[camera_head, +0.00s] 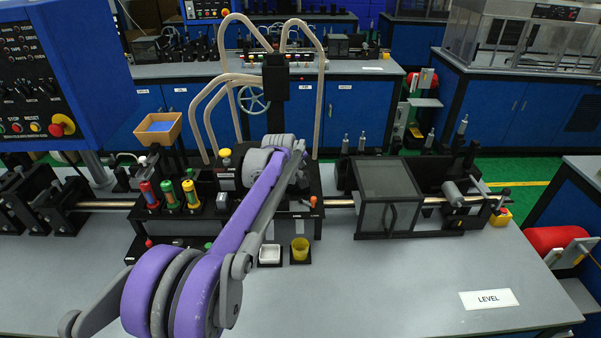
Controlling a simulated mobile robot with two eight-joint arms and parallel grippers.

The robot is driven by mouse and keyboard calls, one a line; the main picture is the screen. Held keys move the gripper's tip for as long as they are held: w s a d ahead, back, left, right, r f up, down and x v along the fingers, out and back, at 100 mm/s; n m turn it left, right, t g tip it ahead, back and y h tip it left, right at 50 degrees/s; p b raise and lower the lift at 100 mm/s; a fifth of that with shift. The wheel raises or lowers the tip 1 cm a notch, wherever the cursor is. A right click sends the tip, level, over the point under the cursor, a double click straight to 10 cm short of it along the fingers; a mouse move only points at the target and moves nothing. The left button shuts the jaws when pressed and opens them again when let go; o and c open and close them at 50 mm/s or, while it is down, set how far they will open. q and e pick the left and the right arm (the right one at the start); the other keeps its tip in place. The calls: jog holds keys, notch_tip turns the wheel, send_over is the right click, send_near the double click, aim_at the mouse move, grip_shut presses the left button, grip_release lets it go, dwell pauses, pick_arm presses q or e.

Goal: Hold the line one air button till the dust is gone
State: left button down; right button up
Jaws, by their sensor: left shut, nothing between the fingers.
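My left arm reaches in from the lower left across the bench. Its left gripper (300,178) is at the black machine block in the middle, small and partly hidden by my arm, shut with nothing seen in it. A yellow round button (225,153) stands on a black housing just left of my wrist, apart from the gripper. I cannot read a label that marks it as the line one air button. Dust is too small to make out. My right gripper is not in view.
Red, green and yellow-topped cylinders (168,192) stand left of the arm. A white dish (269,252) and a yellow cup (299,247) sit in front of the block. A dark clear-sided box (388,195) stands to the right. The bench's front right (400,285) is mostly clear.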

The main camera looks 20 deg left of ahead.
pick_arm(q)
jog(key=shift+f, duration=0.2)
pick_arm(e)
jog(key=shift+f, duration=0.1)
pick_arm(q)
jog(key=shift+f, duration=0.25)
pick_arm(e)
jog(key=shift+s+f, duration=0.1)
pick_arm(q)
jog(key=shift+f+b, duration=0.35)
jog(key=shift+f, duration=0.15)
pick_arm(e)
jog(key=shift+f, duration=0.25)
pick_arm(q)
jog(key=shift+r, duration=0.15)
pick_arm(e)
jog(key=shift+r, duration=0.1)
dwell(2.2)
pick_arm(q)
jog(key=shift+r+p, duration=0.5)
jog(key=shift+r, duration=0.3)
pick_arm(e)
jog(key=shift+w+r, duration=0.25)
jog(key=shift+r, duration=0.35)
